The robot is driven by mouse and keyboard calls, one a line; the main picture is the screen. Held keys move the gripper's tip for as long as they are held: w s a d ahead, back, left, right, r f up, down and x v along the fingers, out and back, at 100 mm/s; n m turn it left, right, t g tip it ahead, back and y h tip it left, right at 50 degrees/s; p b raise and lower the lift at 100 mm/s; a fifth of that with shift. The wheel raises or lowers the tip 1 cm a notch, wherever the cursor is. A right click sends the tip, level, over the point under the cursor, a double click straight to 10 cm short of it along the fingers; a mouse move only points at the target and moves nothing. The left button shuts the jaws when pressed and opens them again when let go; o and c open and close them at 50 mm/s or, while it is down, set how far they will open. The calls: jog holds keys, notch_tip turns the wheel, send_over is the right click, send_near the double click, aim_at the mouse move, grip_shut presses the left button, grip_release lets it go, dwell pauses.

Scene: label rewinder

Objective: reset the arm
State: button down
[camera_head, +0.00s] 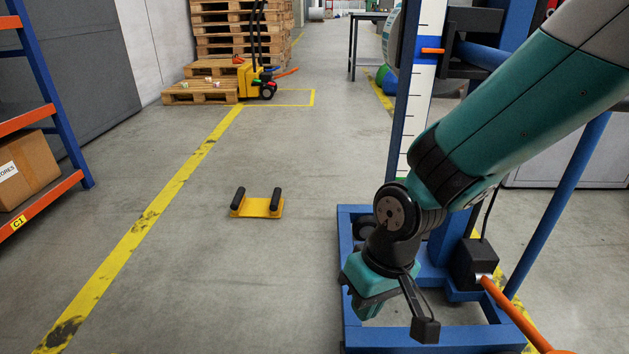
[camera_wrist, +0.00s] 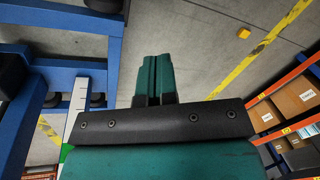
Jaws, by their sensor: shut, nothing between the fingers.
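My arm, teal and dark grey, reaches in from the upper right of the head view and bends down at the wrist. My gripper (camera_wrist: 155,60) shows in the wrist view with its two teal fingers together and nothing between them. In the head view the gripper (camera_head: 366,298) hangs low, in front of the blue base frame (camera_head: 440,338) of a machine. Its fingertips are hard to make out there. I cannot tell how far it is from the frame.
A blue upright with a white scale (camera_head: 425,95) stands behind my arm; an orange handle (camera_head: 515,315) juts out at lower right. A yellow plate with two black grips (camera_head: 262,207) lies on the floor. An orange shelf (camera_head: 45,200) is left.

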jog(key=s+d+r+n+y+p, duration=0.15)
jog(key=s+r, duration=0.25)
jog(key=r, duration=0.4)
jog(key=s+d+r+p, duration=0.3)
jog(key=r, duration=0.4)
jog(key=s+d+r+p, duration=0.2)
jog(key=s+d+r, duration=0.15)
jog(key=r, duration=0.45)
notch_tip(320, 180, up, 37)
jog(key=p, duration=3.7)
jog(key=shift+a+t, duration=0.3)
jog(key=shift+a, duration=0.15)
